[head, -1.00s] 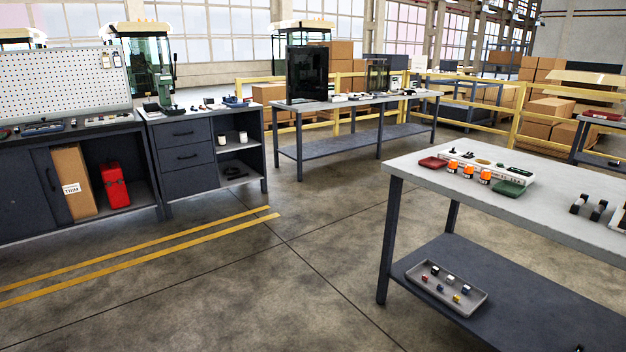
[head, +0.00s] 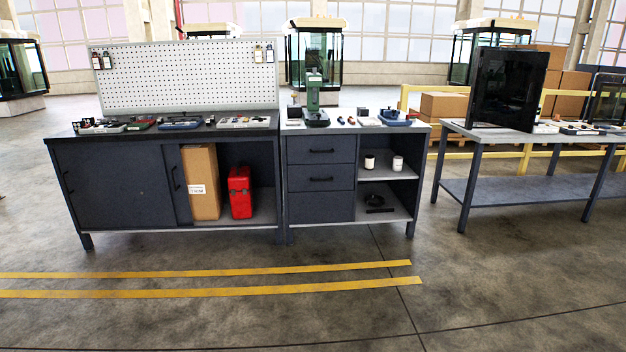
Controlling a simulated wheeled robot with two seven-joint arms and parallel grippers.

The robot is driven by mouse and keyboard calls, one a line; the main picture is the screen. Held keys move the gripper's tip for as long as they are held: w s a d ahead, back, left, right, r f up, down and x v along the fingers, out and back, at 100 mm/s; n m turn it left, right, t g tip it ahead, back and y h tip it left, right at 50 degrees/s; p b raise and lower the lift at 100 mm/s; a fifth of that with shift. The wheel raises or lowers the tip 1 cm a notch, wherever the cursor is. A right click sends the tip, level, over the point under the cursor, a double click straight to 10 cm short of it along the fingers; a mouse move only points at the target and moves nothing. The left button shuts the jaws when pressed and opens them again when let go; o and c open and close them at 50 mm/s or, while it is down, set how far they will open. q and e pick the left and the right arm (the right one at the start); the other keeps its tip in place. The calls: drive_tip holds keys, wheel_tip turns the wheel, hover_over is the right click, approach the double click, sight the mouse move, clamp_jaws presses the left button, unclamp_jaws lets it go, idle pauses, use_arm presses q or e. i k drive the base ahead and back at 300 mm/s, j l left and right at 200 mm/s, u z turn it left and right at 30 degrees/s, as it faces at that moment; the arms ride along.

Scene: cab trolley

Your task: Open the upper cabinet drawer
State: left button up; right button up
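The dark drawer cabinet (head: 320,206) stands near the middle of the head view, under a light worktop. Its upper drawer (head: 320,143) is shut, with a dark bar handle (head: 321,150) across its front. The second drawer (head: 320,170) below it is shut and has a similar handle (head: 321,179). Neither of my grippers is in view. The cabinet is some way off across the floor.
A green press (head: 313,100) stands on the worktop. To the left is a sliding-door bench (head: 115,190) with a brown box (head: 201,182) and red can (head: 240,192). Floor ahead, with yellow lines (head: 200,292), is clear.

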sight(318, 149)
drive_tip(key=i+u, duration=0.25)
drive_tip(key=i, duration=2.45)
